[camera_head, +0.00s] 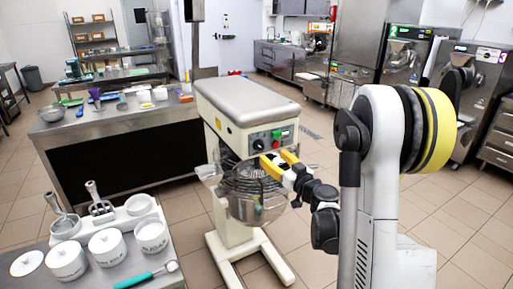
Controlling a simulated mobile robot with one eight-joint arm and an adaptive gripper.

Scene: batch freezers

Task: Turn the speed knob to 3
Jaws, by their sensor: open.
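A cream planetary mixer (240,100) with a grey top stands on the tiled floor in the middle of the view. Its front panel carries a round black knob (258,144), with green and red buttons to the right of it. I take this knob to be the speed knob; its marks are too small to read. My gripper (273,156), with yellow fingers, is open just below the panel, near the knob and buttons. The fingertips point toward the panel, and I see nothing between them. I cannot tell whether either finger touches the panel.
A wire guard and metal bowl (250,207) sit below the panel. A counter with white containers (107,246) stands at front left. A steel table (120,113) stands behind left. Freezers line the back right. Open floor lies around the mixer's base.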

